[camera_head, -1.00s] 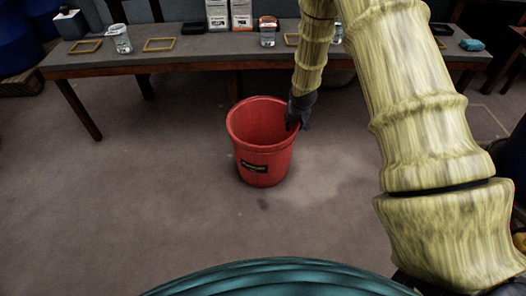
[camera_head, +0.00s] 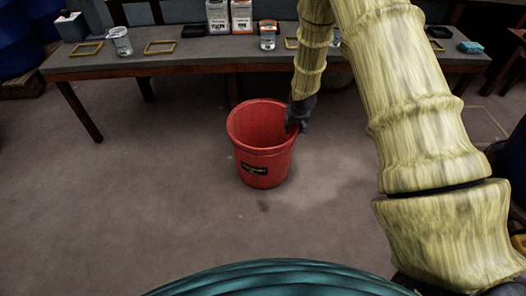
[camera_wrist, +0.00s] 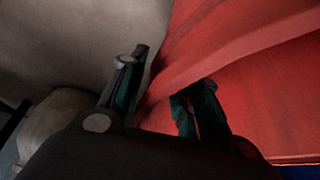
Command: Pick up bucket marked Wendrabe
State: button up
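A red bucket (camera_head: 264,160) stands upright on the floor in front of the bench in the head view. It has a dark label with yellowish edging, too small to read. My gripper (camera_head: 298,122) is at the right side of its rim. In the wrist view the red bucket wall (camera_wrist: 240,80) fills the right side. My gripper (camera_wrist: 160,100) has one finger on each side of the rim, with the red rim filling the gap between them. It looks shut on the rim; part of the right finger is hidden by the rim.
A long bench (camera_head: 190,56) runs behind the bucket, bearing yellow frames (camera_head: 160,47), a metal tin (camera_head: 121,41), a jar (camera_head: 267,35) and white-labelled containers (camera_head: 241,16). Blue barrels (camera_head: 20,45) stand at the far left. The floor left of and before the bucket is clear.

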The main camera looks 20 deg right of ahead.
grip_shut()
